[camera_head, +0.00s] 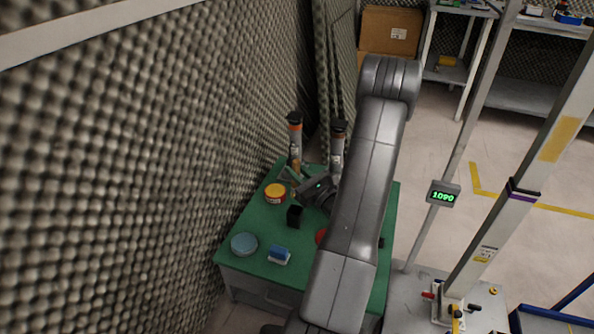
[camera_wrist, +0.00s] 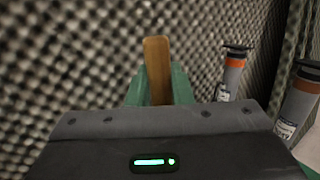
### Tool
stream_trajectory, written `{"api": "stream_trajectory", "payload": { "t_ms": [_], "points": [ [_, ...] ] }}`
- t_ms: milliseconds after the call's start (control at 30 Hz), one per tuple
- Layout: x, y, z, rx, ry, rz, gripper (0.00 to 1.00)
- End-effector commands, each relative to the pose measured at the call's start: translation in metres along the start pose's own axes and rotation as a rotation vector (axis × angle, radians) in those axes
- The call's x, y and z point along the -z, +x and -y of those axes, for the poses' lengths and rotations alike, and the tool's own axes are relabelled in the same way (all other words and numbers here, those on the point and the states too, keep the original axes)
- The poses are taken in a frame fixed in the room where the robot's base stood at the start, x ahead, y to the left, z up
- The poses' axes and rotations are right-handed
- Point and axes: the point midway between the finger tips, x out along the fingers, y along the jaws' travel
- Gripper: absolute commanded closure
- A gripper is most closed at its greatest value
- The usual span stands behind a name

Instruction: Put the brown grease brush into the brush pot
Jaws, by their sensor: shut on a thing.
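The brown grease brush (camera_wrist: 157,62) stands up between the two green fingers of my gripper (camera_wrist: 158,88) in the wrist view. Only a flat brown part shows; the rest is hidden by my gripper. In the head view my gripper (camera_head: 291,180) is over the far left part of the green table. A small brown piece of the brush (camera_head: 294,166) shows there. A black, square, open-topped container, which looks like the brush pot (camera_head: 294,216), stands on the table, nearer the camera than my gripper. The two are apart.
A yellow-orange tin (camera_head: 274,192), a pale blue round tin (camera_head: 244,243) and a blue block-like item (camera_head: 279,255) are on the green table (camera_head: 262,225). A red item (camera_head: 321,236) is partly hidden by my arm. Two orange-banded cylinders (camera_head: 295,135) stand behind. Foam wall lies close left.

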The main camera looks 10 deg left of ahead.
Motion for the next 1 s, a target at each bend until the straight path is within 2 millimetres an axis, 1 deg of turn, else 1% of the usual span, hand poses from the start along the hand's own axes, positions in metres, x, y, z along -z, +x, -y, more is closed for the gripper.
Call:
{"api": "stream_trajectory", "payload": {
  "t_ms": [33, 700, 900, 1000],
  "points": [
    [0.008, -0.001, -0.001, 0.000, 0.001, 0.000, 1.00],
    [0.075, -0.013, -0.007, 0.001, -0.001, 0.000, 1.00],
    [0.091, -0.016, -0.009, 0.001, -0.001, 0.000, 1.00],
    [0.095, -0.016, -0.009, 0.001, -0.001, 0.000, 1.00]
  ]
}}
